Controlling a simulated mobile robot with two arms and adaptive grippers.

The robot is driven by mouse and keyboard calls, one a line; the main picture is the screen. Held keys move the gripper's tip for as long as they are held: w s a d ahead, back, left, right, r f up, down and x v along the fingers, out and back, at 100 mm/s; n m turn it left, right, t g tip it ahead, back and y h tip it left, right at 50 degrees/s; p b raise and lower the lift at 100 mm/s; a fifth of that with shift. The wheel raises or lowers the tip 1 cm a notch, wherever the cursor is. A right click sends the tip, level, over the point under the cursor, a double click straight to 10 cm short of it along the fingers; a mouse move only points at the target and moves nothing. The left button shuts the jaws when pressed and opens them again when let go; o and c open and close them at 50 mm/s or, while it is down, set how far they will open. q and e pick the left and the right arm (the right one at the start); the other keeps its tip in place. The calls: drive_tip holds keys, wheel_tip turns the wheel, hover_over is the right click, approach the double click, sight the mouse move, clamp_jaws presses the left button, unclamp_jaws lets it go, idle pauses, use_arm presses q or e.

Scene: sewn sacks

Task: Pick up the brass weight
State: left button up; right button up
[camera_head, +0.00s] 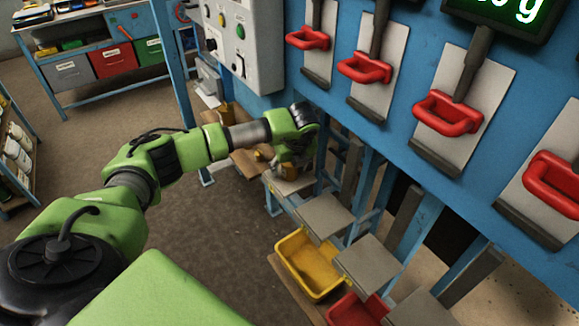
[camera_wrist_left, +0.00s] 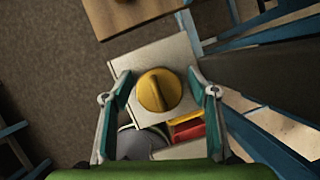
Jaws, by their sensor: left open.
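The brass weight (camera_wrist_left: 160,92) is a round yellow disc with a raised bar across its top. In the left wrist view it lies on a pale square plate (camera_wrist_left: 152,54). My left gripper (camera_wrist_left: 158,84) is open, with one finger on each side of the weight. Gaps show between fingers and weight, so they appear apart; the height between them is hard to judge. In the head view my left gripper (camera_head: 290,160) is over the far plate beside the blue panel, and the weight is mostly hidden there. My right gripper is not in view.
The blue panel (camera_head: 400,110) with red handles stands close right of my left arm. Grey plates (camera_head: 324,216), a yellow bin (camera_head: 305,268) and a red bin (camera_head: 357,310) sit nearer. A wooden surface (camera_wrist_left: 125,12) lies beyond the plate. Open floor is at left.

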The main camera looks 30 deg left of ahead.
use_arm(q)
clamp_jaws()
drive_tip(key=shift+w+r, duration=0.1)
drive_tip(key=shift+r, duration=0.05)
